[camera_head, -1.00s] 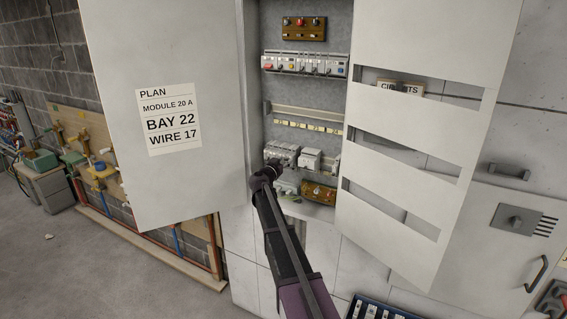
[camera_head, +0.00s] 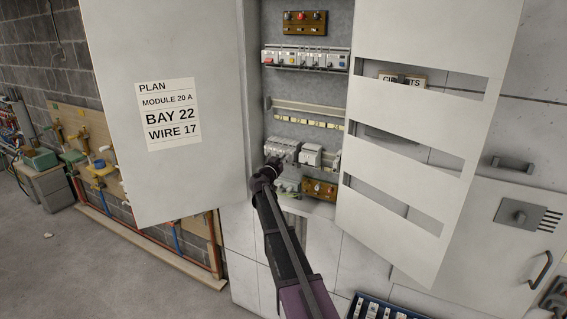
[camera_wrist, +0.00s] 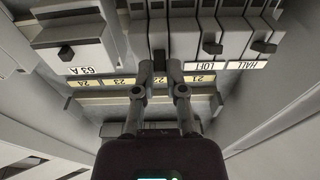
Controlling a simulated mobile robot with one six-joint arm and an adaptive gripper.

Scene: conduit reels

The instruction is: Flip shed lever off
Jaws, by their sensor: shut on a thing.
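In the wrist view, which shows the labels upside down, my gripper (camera_wrist: 160,72) is at a row of grey breaker modules (camera_wrist: 205,25). Its two fingers are close together, shut on a lever (camera_wrist: 158,50) that shows only in part between them. The label for this lever is hidden behind the fingers, so I cannot read "shed". The labels LOFT (camera_wrist: 206,66) and HALL (camera_wrist: 243,65) mark neighbouring levers to the right. In the head view, my gripper (camera_head: 271,166) reaches into the open cabinet at the lower breaker row (camera_head: 282,147) and covers part of it.
A larger 63 A module (camera_wrist: 70,45) stands left of the fingers. A strip numbered 21 to 24 (camera_wrist: 100,82) runs close by. The left cabinet door (camera_head: 165,50) with a plan sheet and the slotted right panel (camera_head: 410,130) flank the opening.

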